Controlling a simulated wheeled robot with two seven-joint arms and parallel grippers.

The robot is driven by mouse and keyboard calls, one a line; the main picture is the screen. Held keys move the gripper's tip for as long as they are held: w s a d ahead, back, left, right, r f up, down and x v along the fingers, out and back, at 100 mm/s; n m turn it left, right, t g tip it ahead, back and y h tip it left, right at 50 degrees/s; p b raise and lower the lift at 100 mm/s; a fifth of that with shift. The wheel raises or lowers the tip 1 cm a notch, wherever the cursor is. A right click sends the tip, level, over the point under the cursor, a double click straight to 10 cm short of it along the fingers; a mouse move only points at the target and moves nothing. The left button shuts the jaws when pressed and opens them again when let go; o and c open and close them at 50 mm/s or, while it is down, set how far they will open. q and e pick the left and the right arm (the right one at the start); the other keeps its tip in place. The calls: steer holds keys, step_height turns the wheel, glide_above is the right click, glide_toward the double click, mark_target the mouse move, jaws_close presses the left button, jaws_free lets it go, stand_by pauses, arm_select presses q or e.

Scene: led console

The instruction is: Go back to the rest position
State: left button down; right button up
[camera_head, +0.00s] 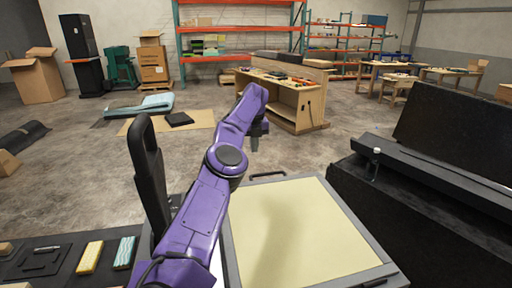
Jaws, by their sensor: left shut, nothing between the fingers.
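My left arm is purple and rises from the bottom of the head view, bending up and away over the near work surface. My left gripper (256,146) is small and dark at the arm's far end. It points down, is shut and holds nothing. It shows above the far edge of a cream panel (310,230) in a grey frame, apart from it as far as I can tell. My right gripper is not in view.
A tall black handle-like piece (147,175) stands just left of my arm. A yellow block (89,257) and a teal striped block (124,252) lie on a dark tray at lower left. A large black console (420,220) fills the right. A wooden workbench (290,100) stands beyond.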

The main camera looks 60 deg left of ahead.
arm_select(q)
steer(key=shift+s, duration=0.1)
steer(key=shift+r, duration=0.1)
step_height(320, 180, down, 8)
steer(key=b, duration=0.7)
steer(key=shift+r, duration=0.1)
step_height(320, 180, down, 4)
steer(key=shift+a+f+b, duration=0.1)
steer(key=shift+a+b, duration=0.05)
steer(key=shift+b, duration=0.8)
steer(key=shift+f, duration=0.5)
steer(key=shift+w, duration=0.25)
